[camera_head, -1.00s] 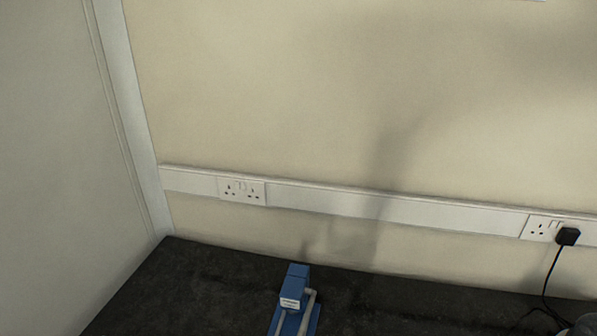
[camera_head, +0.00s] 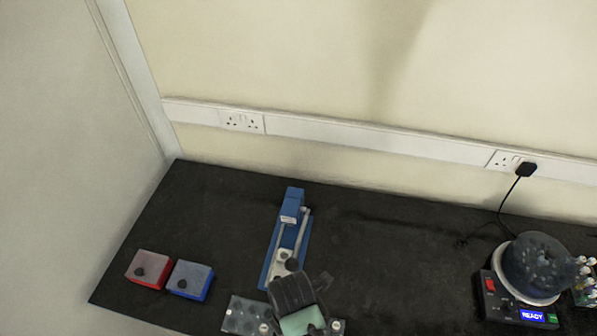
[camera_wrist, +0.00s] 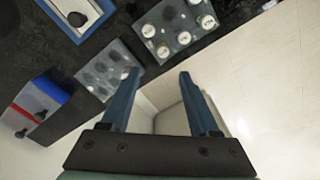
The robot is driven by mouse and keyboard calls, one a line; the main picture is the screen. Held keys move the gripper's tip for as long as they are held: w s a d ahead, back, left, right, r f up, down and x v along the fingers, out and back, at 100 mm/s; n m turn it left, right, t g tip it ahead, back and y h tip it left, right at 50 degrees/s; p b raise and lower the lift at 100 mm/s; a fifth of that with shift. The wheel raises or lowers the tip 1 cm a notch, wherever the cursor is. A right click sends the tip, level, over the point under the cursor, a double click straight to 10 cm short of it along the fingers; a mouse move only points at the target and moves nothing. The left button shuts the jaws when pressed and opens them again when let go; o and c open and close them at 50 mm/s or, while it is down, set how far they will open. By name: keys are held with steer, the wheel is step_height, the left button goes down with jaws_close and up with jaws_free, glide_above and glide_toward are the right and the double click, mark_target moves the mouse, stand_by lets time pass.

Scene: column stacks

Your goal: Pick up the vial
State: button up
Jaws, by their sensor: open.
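Several white-capped vials (camera_wrist: 208,21) stand in a clear rack (camera_wrist: 157,15) at the top of the wrist view. A second clear rack (camera_wrist: 102,90) has mostly empty holes and one white-capped vial (camera_wrist: 125,75) near its right edge. In the head view, this rack (camera_head: 240,316) shows partly at the bottom. I cannot tell which vial is meant. My gripper (camera_wrist: 158,76) is open and empty, its blue fingers apart over the bench's front edge and the pale floor, beside the racks. In the head view, my wrist hides the fingers and part of the racks.
A blue lever press (camera_head: 292,232) stands behind my gripper. A red box (camera_head: 148,268) and a blue box (camera_head: 190,280) sit at the left. A round machine (camera_head: 540,268) with a READY display is at the right. The dark bench (camera_head: 400,255) between is clear.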

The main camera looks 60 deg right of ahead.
step_height(320, 180, down, 3)
steer(key=shift+r, duration=0.2)
steer(key=f, duration=0.2)
steer(key=f+p, duration=0.1)
steer(key=f, duration=0.1)
steer(key=shift+s+d+f, duration=0.1)
steer(key=shift+s+d, duration=0.3)
steer(key=shift+f, duration=0.55)
jaws_close()
